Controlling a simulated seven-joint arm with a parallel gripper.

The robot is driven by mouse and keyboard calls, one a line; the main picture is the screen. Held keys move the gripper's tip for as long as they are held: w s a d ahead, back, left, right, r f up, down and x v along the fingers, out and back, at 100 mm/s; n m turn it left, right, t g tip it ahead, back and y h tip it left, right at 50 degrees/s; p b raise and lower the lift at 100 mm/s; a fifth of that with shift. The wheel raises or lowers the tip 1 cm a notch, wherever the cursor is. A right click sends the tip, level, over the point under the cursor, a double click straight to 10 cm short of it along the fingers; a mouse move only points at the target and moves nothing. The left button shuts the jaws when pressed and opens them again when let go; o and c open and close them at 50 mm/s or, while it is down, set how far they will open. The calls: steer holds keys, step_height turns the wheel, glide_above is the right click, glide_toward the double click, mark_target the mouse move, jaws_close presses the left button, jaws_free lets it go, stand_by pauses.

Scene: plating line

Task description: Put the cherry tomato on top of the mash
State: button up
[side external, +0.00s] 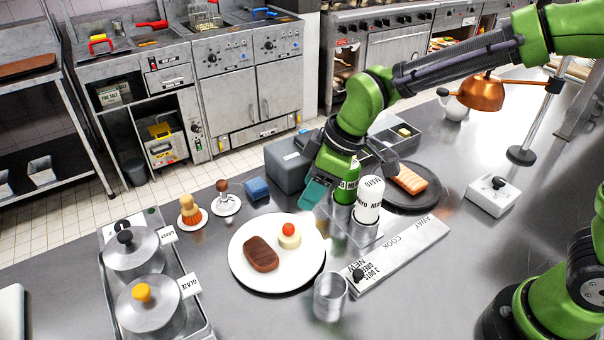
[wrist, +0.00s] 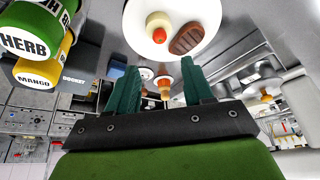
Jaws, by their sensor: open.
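The red cherry tomato (side external: 288,229) sits on top of the pale mound of mash (side external: 289,240), on the white plate (side external: 243,273). A brown piece of meat (side external: 261,254) lies beside the mash on the plate. In the wrist view the tomato (wrist: 159,35) shows against the mash (wrist: 157,20), with the meat (wrist: 187,38) to its right. My gripper (side external: 318,189) is above the counter, to the upper right of the plate and apart from it. In the wrist view its teal fingers (wrist: 160,86) are spread with nothing between them.
Bottles stand in a holder (side external: 352,235) right of the plate, close to my gripper. A metal cup (side external: 330,297) stands in front. A dark plate with salmon (side external: 409,180) lies behind the bottles.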

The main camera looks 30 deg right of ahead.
steer(key=s+d+r+m+t, duration=0.2)
steer(key=s+d+r+m, duration=0.2)
steer(key=s+d+m, duration=0.2)
steer(key=s+d+r+m+t+h, duration=0.1)
steer(key=s+d+r+m+t, duration=0.1)
steer(key=s+d+r+m, duration=0.3)
steer(key=s+d+m, duration=0.2)
steer(key=s+d, duration=0.2)
steer(key=d, duration=0.2)
steer(key=shift+s+d+r, duration=0.15)
steer(key=shift+r, duration=0.05)
